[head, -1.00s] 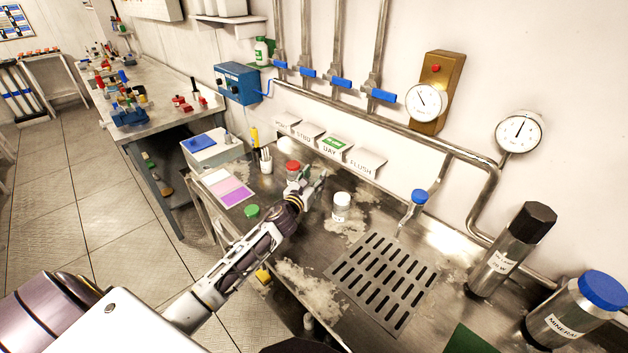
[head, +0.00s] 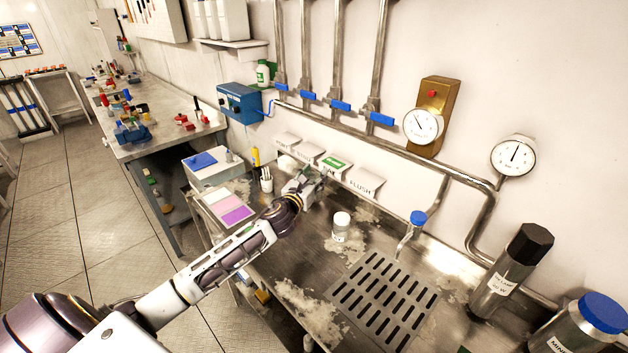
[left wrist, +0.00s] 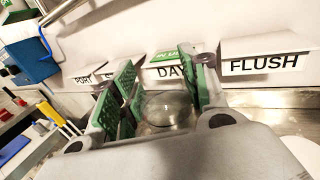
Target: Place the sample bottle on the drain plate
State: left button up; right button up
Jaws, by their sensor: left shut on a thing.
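My left gripper (head: 306,182) is over the back of the steel counter, near the row of labelled cards. In the left wrist view its green-padded fingers (left wrist: 160,92) are closed around a clear, rounded thing (left wrist: 168,108), which I take to be the sample bottle. Its label and lower part are hidden, and in the head view the gripper covers it. The drain plate (head: 384,301), a slotted grey metal grate, lies bare on the counter to the right and nearer. My right gripper is not in view.
A white-capped jar (head: 341,226) stands between the gripper and the drain plate. A blue-topped tap (head: 417,218) rises behind the plate. A dark-capped steel cylinder (head: 508,270) and a blue-lidded container (head: 590,325) stand at right. A pen cup (head: 266,180) is left of the gripper.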

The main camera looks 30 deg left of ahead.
aim_at(383, 294)
jog(key=k, duration=1)
